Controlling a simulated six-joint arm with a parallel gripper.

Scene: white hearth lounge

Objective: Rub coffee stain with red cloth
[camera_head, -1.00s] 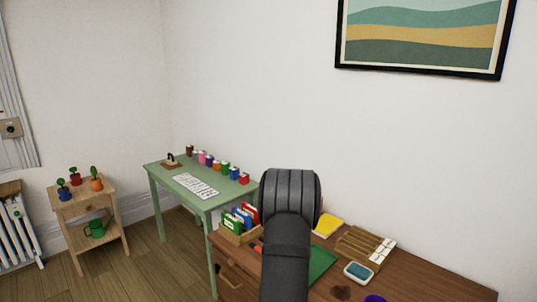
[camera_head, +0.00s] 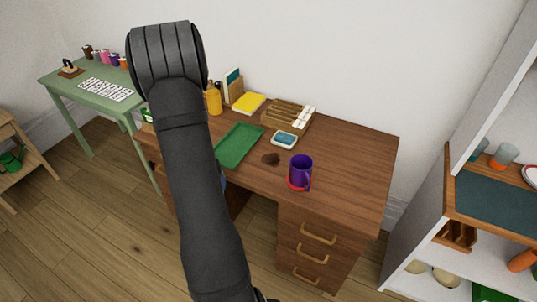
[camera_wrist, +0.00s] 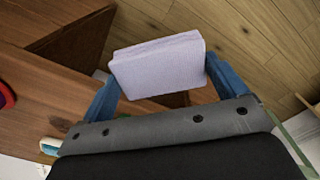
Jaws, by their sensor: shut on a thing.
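The coffee stain (camera_head: 270,159) is a dark brown patch on the wooden desk (camera_head: 350,150), between a green mat and a purple mug. In the wrist view my gripper (camera_wrist: 160,68), with blue fingers, is shut on a folded pale lavender cloth (camera_wrist: 158,65). The floor shows beyond the cloth, with the desk to its left. In the head view my arm hides most of the gripper and the held cloth. No red cloth can be made out; a round red piece (camera_head: 296,185) lies under the mug.
The purple mug (camera_head: 301,170) stands close right of the stain. A white shelf (camera_head: 430,215) stands right. The desk's right end is clear.

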